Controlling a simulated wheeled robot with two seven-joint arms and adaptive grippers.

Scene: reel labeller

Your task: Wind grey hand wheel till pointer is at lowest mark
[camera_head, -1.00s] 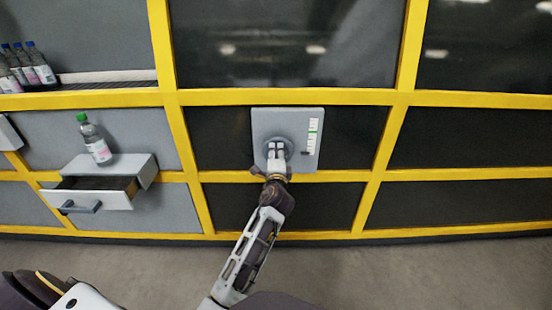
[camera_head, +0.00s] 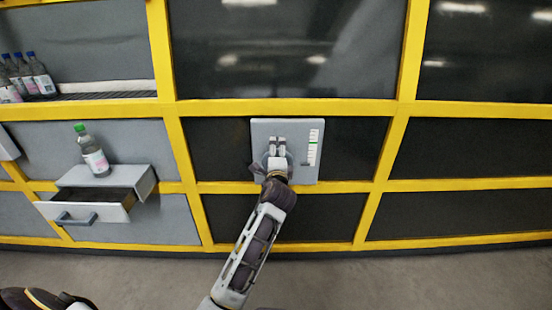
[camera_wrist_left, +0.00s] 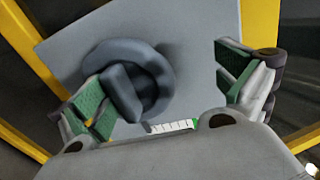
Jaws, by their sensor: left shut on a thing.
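The grey hand wheel (camera_head: 266,158) sits on a light grey panel (camera_head: 262,128), mostly hidden behind my left gripper (camera_head: 277,143). In the left wrist view the round wheel (camera_wrist_left: 165,72) has a raised block-like grip (camera_wrist_left: 121,92). The green finger pads of my left gripper (camera_wrist_left: 162,86) show either side of the wheel; the left pad is beside the grip. My left gripper is shut on the wheel. A white scale (camera_head: 312,152) with a green mark is right of the wheel. My right gripper is out of view.
Yellow frame bars (camera_head: 340,108) surround the panel. At left, a grey drawer unit (camera_head: 75,178) stands open with a green-capped bottle (camera_head: 96,160) on top. Several bottles (camera_head: 40,78) stand on a shelf above. The floor in front is clear.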

